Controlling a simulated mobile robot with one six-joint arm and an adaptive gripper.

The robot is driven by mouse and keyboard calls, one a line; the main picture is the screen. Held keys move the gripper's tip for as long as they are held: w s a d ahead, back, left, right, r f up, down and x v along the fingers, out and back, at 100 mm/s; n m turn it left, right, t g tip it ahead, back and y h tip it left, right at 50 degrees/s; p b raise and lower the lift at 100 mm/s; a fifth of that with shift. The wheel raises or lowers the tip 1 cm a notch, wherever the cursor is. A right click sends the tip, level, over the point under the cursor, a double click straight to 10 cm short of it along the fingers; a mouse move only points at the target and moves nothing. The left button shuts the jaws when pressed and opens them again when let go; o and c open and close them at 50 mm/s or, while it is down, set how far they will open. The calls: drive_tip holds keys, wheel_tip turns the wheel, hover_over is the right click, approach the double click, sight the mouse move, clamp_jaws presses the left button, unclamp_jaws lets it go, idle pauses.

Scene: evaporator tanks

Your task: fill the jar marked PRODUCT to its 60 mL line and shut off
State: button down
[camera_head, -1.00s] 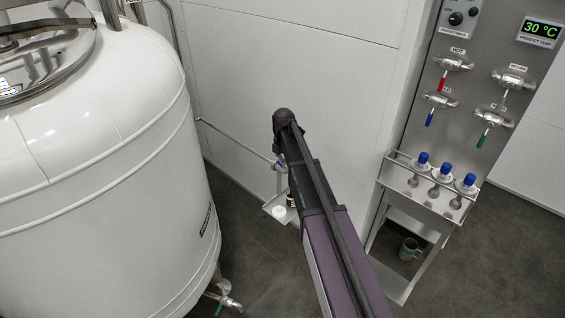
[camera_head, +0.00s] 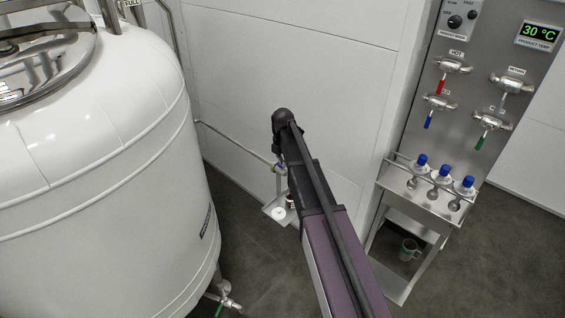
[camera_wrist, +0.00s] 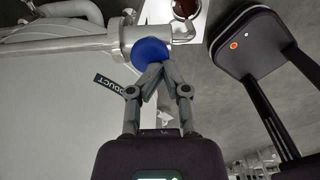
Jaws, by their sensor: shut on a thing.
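My gripper (camera_wrist: 155,72) has its fingers brought together on the round blue valve knob (camera_wrist: 150,53) of the sampling pipe. The knob also shows beside my arm in the head view (camera_head: 281,165). A tag reading PRODUCT (camera_wrist: 112,85) hangs at the left finger. Past the knob, the pipe's spout (camera_wrist: 184,30) points toward a jar (camera_wrist: 186,8) with brown contents at the top edge of the wrist view. The jar is cut off there, so its level and 60 mL line cannot be read. My arm partly hides it in the head view.
A small shelf (camera_head: 270,209) below the spout holds a white lid (camera_head: 278,213). A large white tank (camera_head: 100,180) stands at left. At right, a panel has several valves and a rack (camera_head: 427,198) of blue-capped bottles. A mug (camera_head: 408,249) sits below.

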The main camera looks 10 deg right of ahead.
wheel_tip(320, 180, up, 13)
drive_tip(key=p, duration=1.2)
drive_tip(key=shift+s+p, duration=0.2)
drive_tip(key=shift+p, duration=0.15)
drive_tip(key=s+f+m+b, duration=0.3)
drive_tip(key=s+m, duration=0.5)
drive_tip(key=s, duration=0.1)
drive_tip(key=s+f+m+b, duration=0.4)
drive_tip(key=s+m, duration=0.4)
drive_tip(key=s, duration=0.1)
drive_tip(key=s+f+m+b, duration=0.3)
drive_tip(key=s+m, duration=0.6)
drive_tip(key=shift+s+f+b, duration=0.25)
drive_tip(key=shift+s+b, duration=0.05)
drive_tip(key=shift+b, duration=0.05)
